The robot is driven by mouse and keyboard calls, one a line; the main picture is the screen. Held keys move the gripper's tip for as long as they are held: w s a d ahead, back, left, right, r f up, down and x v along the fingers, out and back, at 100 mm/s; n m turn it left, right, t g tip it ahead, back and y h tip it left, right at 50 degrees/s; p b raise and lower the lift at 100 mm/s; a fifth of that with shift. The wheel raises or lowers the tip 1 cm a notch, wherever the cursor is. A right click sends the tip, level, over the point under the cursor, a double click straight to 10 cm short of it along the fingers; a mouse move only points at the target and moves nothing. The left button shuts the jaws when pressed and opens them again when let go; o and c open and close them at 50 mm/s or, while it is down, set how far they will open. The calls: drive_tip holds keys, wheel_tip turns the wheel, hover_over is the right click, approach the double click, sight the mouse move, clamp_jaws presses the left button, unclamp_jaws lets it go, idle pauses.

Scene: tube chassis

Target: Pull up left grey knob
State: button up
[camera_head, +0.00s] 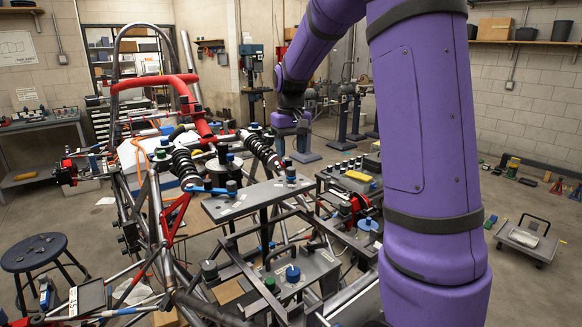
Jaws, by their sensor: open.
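A tube chassis fixture with small coloured knobs fills the left and middle of the head view. Another grey, round-topped part (222,153) stands higher up, between two black coil springs. I cannot tell for sure which one is the left grey knob. My gripper (297,151) is small and far back at the end of my purple arm, above and right of both parts. It is apart from them and looks empty; its fingers are hard to make out.
A grey plate (258,196) with blue knobs lies between the two grey parts. A red bent tube (165,82) rises at the back left. A blue stool (34,253) stands at the left. Open floor lies at the right around a low cart (528,241).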

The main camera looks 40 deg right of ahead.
sight(291, 168)
drive_tip(key=shift+f, duration=2.8)
